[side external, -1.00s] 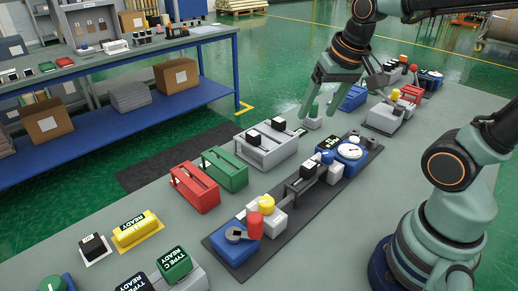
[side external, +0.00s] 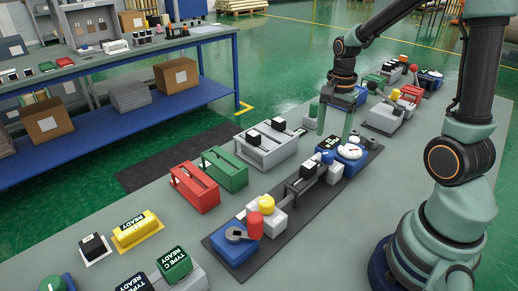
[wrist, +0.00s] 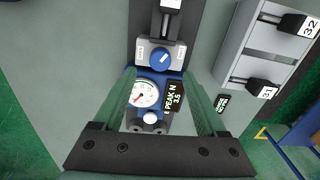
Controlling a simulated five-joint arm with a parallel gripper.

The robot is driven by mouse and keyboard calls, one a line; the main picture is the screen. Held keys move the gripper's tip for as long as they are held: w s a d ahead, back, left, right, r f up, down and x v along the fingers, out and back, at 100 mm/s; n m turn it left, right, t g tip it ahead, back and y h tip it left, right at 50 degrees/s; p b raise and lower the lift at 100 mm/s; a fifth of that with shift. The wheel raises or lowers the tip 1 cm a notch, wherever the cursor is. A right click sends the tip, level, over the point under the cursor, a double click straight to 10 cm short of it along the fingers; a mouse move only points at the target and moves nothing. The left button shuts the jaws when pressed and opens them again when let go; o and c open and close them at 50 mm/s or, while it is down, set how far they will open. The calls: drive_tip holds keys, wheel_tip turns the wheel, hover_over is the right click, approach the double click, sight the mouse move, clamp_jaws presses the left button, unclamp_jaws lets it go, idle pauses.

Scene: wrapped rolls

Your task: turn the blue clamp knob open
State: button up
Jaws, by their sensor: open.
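The blue clamp knob (wrist: 160,56) is round with a short pale slanted mark. It sits on a grey clamp block (wrist: 147,47) with small labels at either side, too small to read. In the side external view the knob (side external: 327,157) is small, beside the dial gauge. My gripper (wrist: 160,74) is open and empty, pointing down over the fixture. Its two green fingers lie either side of the view, with the knob beyond their tips and midway between them. My gripper (side external: 335,125) also shows above the fixture in the side external view, apart from the knob.
A white dial gauge (wrist: 144,94) and a black peak display (wrist: 174,97) lie between the fingers in the wrist view. A grey rack with numbered black blocks (side external: 268,150) stands beside the dark base strip (side external: 290,226). Red and green frames (side external: 194,187) stand farther left.

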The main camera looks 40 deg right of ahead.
sight(328, 153)
drive_tip(key=shift+f, duration=3.2)
